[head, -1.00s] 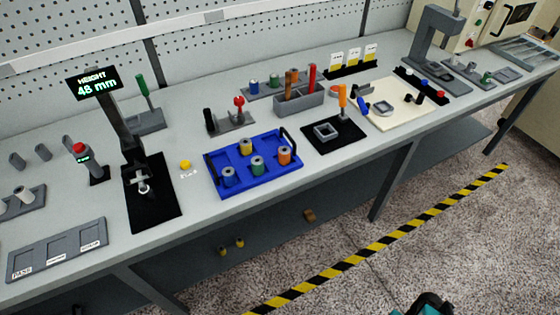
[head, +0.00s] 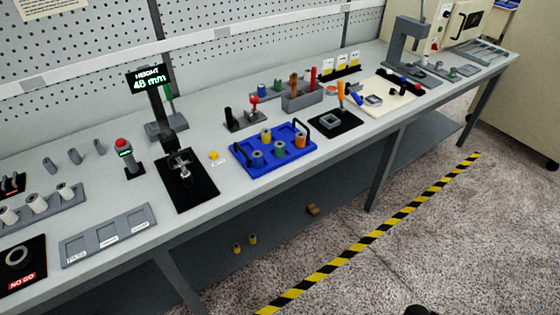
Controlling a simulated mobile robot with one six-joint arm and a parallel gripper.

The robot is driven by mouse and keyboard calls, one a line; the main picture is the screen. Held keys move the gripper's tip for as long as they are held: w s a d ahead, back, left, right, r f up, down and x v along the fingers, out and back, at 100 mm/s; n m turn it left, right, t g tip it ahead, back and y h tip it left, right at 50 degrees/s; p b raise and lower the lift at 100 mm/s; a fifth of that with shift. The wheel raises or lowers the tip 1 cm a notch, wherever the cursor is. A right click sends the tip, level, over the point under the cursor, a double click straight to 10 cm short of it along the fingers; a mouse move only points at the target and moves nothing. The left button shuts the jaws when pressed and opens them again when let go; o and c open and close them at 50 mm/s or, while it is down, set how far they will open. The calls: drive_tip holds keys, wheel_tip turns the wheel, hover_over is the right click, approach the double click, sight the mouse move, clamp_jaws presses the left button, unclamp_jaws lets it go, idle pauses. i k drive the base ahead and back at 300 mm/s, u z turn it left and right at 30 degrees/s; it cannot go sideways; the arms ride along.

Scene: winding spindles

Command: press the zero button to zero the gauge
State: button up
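The height gauge (head: 172,138) stands on a black mat (head: 200,194) at the left middle of the bench. Its display (head: 148,80) reads "HEIGHT 48 mm". A small yellow button (head: 213,155) sits on the bench just right of the mat, with a small label by it that is too small to read. A red-topped grey post (head: 122,148) with a small green readout stands left of the gauge. I cannot tell from the labels which one is the zero button. My gripper cannot be made out; only a small dark shape shows at the bottom edge.
A blue tray (head: 238,158) with several coloured spools lies right of the yellow button. A grey three-slot tray (head: 75,252) and a "NO GO" plate (head: 30,255) lie to the left. The floor in front of the bench is open, with a yellow-black stripe (head: 375,237).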

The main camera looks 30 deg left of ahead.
sight(214, 155)
drive_tip(key=z, duration=0.25)
drive_tip(key=k, duration=0.45)
drive_tip(key=u, duration=1.4)
drive_tip(key=i, duration=1)
drive_tip(key=u, duration=0.05)
